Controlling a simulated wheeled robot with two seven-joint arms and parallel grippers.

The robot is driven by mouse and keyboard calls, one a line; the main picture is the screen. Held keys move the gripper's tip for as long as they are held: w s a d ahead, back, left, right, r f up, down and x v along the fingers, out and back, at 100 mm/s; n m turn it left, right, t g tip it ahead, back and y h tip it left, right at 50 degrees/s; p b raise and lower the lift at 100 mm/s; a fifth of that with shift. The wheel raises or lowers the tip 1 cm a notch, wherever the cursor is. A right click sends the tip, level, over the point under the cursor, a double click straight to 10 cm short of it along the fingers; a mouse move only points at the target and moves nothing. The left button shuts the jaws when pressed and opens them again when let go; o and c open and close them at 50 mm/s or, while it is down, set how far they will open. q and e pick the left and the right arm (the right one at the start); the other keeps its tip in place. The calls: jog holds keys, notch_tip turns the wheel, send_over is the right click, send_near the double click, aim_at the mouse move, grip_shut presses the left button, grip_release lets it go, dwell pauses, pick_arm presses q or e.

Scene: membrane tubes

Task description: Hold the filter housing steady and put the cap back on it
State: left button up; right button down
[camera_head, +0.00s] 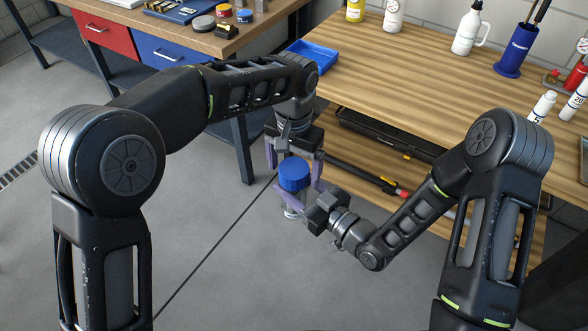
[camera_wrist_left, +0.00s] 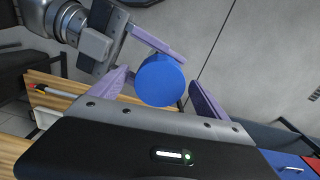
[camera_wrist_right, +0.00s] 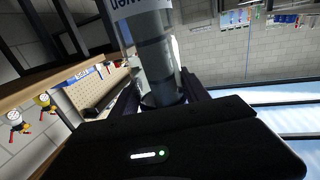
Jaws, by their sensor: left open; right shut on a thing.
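The blue cap (camera_head: 293,173) is at the top of the clear filter housing (camera_head: 293,211), which hangs upright off the table above the grey floor. I cannot tell how firmly the cap sits. My right gripper (camera_head: 302,209) is shut on the housing from the right. In the right wrist view the housing (camera_wrist_right: 155,55), clear with a dark inside and lettering, stands between its fingers. My left gripper (camera_head: 294,166) comes from above and is open, with its purple fingers on either side of the cap. In the left wrist view the cap (camera_wrist_left: 160,82) shows between them, with gaps visible.
The wooden workbench (camera_head: 400,85) stands behind, with a blue tray (camera_head: 312,56) near its left corner. Bottles (camera_head: 467,30) and a blue holder (camera_head: 515,50) stand on it. A black case (camera_head: 385,140) lies on a lower shelf. The floor below the housing is clear.

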pick_arm(q)
notch_tip(320, 180, up, 6)
jog(key=shift+r, duration=0.25)
dwell(0.5)
jog(key=w+a+f+n+t+h, duration=0.2)
jog(key=w+a+f+n+h, duration=0.25)
jog(key=a+n, duration=0.3)
jog(key=s+a+f, duration=0.1)
jog(key=s+f, duration=0.1)
jog(key=f, duration=0.5)
jog(key=s+a+f, duration=0.1)
jog(key=a+f, duration=0.1)
jog(key=f, duration=0.5)
jog(key=s+f, duration=0.9)
jog(key=s, duration=0.3)
jog(key=s+a+f+g, duration=0.1)
jog(key=s+f, duration=0.8)
jog(key=s, duration=0.3)
jog(key=shift+n, duration=0.45)
